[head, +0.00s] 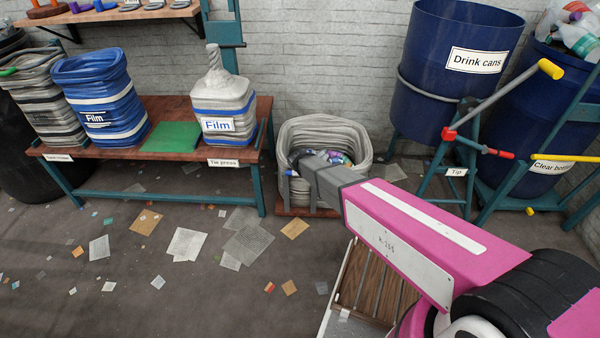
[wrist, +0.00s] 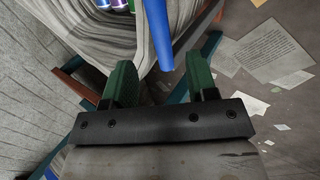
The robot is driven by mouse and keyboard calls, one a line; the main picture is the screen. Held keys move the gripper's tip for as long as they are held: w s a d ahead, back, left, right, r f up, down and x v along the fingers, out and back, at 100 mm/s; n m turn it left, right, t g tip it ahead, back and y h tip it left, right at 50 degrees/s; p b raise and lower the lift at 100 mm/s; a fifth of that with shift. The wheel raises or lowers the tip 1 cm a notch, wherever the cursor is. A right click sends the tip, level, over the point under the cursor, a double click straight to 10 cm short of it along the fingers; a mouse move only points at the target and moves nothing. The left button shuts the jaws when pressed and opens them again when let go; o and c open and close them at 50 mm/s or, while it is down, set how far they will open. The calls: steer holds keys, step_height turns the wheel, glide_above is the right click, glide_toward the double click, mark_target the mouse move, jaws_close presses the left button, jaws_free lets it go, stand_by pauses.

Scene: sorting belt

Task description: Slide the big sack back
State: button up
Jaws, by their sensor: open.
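In the wrist view the sack's folds (wrist: 75,25) fill the top left, with cans showing at the upper edge. My gripper (wrist: 161,66) has green fingers spread apart with nothing held between them. A blue bar (wrist: 158,32) runs down from the top toward the right finger; whether it touches is unclear.
Blue drums (head: 447,50) on teal frames with levers stand right. A brick wall is close behind. Loose sheets (head: 187,244) litter the open floor in front.

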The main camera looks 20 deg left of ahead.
steer(key=shift+v, duration=1.7)
